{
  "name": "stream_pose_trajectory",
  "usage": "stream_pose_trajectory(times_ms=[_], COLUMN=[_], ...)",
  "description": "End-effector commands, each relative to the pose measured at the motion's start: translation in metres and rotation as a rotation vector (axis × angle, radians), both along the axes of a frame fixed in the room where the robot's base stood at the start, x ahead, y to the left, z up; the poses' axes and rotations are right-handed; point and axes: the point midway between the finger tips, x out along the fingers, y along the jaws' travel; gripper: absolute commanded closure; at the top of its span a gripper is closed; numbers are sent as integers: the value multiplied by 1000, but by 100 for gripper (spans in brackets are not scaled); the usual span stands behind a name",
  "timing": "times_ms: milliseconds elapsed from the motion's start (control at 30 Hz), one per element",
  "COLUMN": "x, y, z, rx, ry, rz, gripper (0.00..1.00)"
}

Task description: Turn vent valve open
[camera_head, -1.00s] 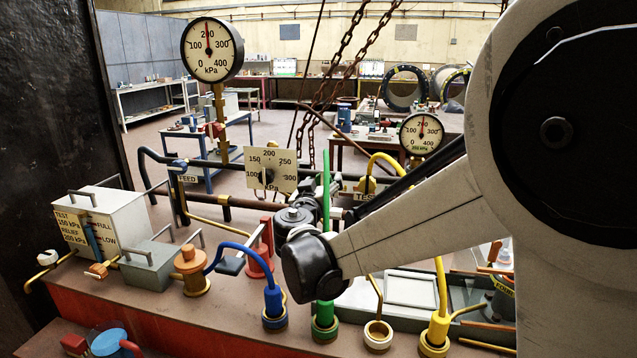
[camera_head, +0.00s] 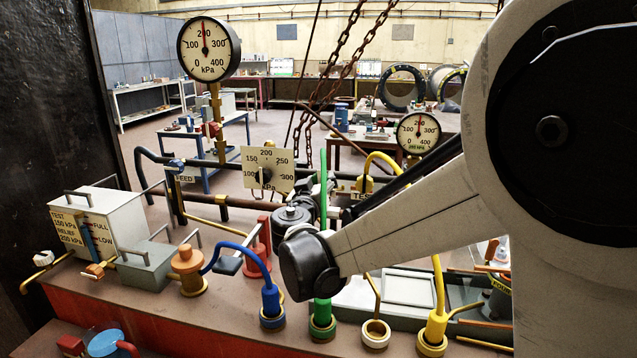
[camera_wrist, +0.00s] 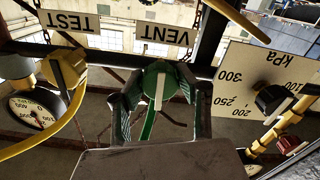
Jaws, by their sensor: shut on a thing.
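The vent valve (camera_wrist: 158,76) is a green round knob with a pale bar across it, seen upside down in the wrist view. It sits by the VENT label plate (camera_wrist: 162,33). My gripper (camera_wrist: 160,92) has its two dark fingers on either side of the green knob and is shut on it. A green hose (camera_wrist: 148,125) shows just below the knob. In the head view, my arm hides most of the gripper and the vent valve, and the green hose (camera_head: 323,180) rises beside them.
A yellow valve (camera_wrist: 64,68) by the TEST plate (camera_wrist: 70,21) lies left in the wrist view; a square kPa dial plate (camera_wrist: 245,95) is close on the right. In the head view, a large gauge (camera_head: 208,48) reads about 200 kPa. Chains (camera_head: 335,75) hang behind the pipes.

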Motion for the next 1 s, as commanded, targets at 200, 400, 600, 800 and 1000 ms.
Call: stream_pose_trajectory(times_ms=[200,400,600,800,1000], x=[0,0,0,0,0], y=[0,0,0,0,0], z=[-1,-1,-1,-1,-1], rx=[-131,-305,-489,-672,-855], ry=[37,86,137,189,240], rz=[0,0,0,0,0], gripper=[94,94,94,94,94])
